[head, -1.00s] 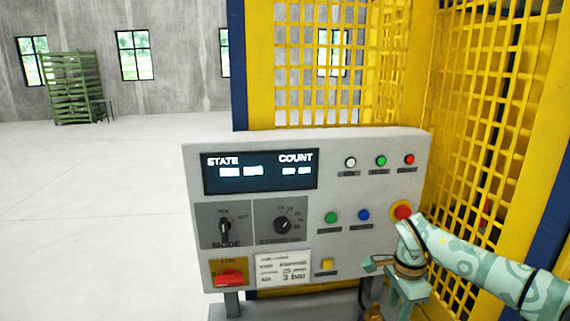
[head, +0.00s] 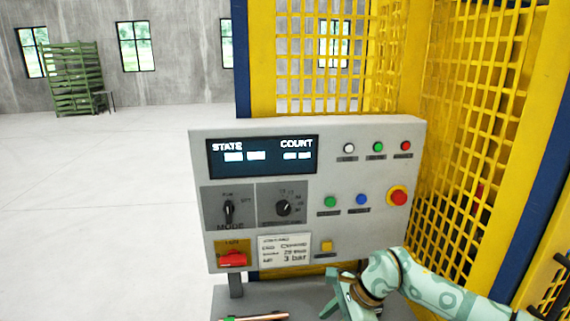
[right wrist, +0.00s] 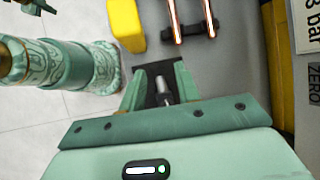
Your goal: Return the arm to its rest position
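My right arm comes in from the right in the head view, with the right gripper (head: 336,290) below the control panel (head: 310,225) and apart from its buttons. In the right wrist view the right gripper's (right wrist: 160,68) fingers show over the grey surface. I see nothing held between them, but their gap is unclear. A patterned green link of my own body shows at the left of that view. A small green part at its top left corner may be my left gripper, mostly cut off. The head view shows no left arm.
Copper tubes (right wrist: 175,20) lie on a grey shelf (right wrist: 235,65) near a yellow block (right wrist: 126,24). The panel carries a red emergency button (head: 397,196), coloured buttons and knobs. Yellow mesh fencing (head: 480,110) stands behind and to the right. Open floor (head: 90,200) lies at the left.

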